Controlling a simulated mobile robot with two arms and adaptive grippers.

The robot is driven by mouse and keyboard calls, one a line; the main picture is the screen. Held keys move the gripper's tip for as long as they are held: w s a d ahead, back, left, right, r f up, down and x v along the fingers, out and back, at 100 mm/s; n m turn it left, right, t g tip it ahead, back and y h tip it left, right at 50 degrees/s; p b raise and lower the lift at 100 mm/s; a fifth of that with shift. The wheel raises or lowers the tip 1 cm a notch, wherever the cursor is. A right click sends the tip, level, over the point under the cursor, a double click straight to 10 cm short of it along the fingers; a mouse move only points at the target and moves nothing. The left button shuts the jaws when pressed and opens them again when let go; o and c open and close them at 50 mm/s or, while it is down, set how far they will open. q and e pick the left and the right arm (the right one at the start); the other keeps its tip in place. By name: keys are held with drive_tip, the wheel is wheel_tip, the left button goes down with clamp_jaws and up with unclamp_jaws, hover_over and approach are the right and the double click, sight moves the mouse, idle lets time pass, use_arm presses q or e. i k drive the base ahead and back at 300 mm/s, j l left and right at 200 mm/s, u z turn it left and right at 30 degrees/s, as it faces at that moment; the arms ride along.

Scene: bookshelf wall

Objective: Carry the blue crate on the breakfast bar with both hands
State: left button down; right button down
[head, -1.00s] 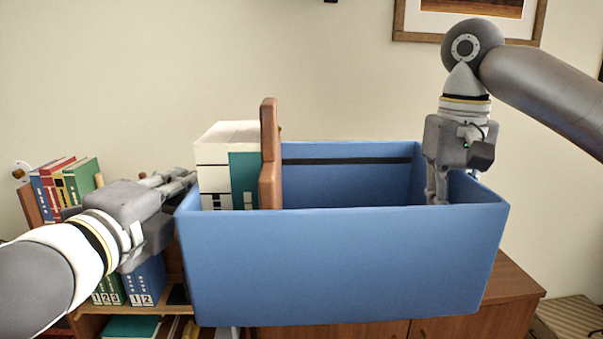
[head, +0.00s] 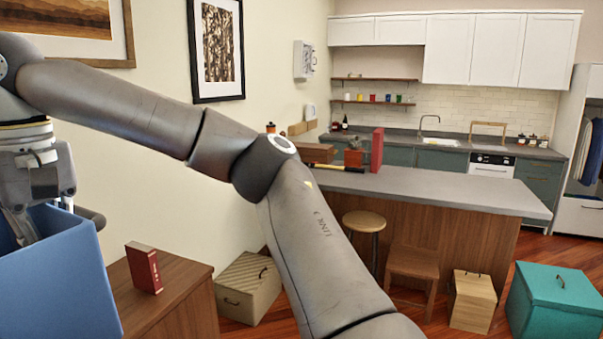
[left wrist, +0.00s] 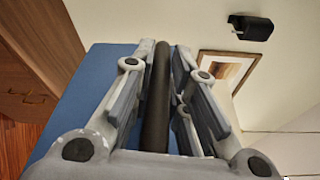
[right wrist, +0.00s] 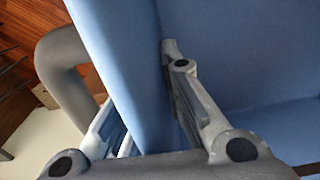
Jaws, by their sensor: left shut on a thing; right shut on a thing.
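The blue crate (head: 55,285) is at the lower left of the head view, mostly out of frame; its contents are hidden there. My right gripper (head: 22,228) reaches down at its rim. In the right wrist view its fingers (right wrist: 142,92) are shut with one on each side of the crate wall (right wrist: 125,60). In the left wrist view my left gripper (left wrist: 165,52) is shut on a dark bar (left wrist: 158,95) at the blue crate (left wrist: 95,75). The breakfast bar (head: 450,190) stands across the room, with a grey top and wooden front.
A red book (head: 143,268) stands on a low wooden cabinet (head: 180,305) beside the crate. A striped chest (head: 250,285), stool (head: 364,221), low chair (head: 412,263), wooden box (head: 473,302) and teal chest (head: 560,305) stand around the bar. A red block (head: 377,150) and tools occupy its left end.

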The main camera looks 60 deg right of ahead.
sight(340, 180)
drive_tip(key=l+z, duration=0.15)
drive_tip(key=z, duration=1.9)
drive_tip(key=i, duration=3.9)
